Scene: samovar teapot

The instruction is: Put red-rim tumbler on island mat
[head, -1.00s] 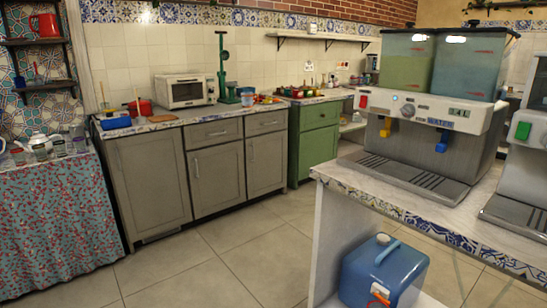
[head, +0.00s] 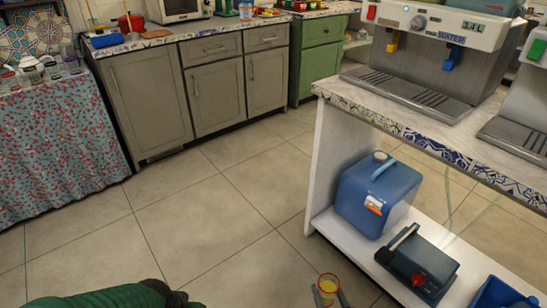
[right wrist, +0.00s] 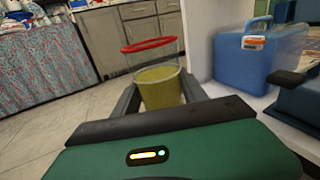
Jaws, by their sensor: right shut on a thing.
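The red-rim tumbler (right wrist: 157,80) is clear, with a red rim and yellow-green contents in its lower part. It stands nearly upright between the fingers of my right gripper (right wrist: 160,100), which is shut on it. In the head view the tumbler (head: 328,285) and the right gripper (head: 329,296) show at the bottom edge, in front of the open white shelf. A green and dark part of my left arm shows at the bottom left; its fingertips cannot be made out. I cannot make out an island mat in either view.
A white counter (head: 400,122) with tiled edging carries drink dispensers (head: 424,60) at the right. Grey cabinets (head: 150,100) stand behind; the tiled floor between is clear.

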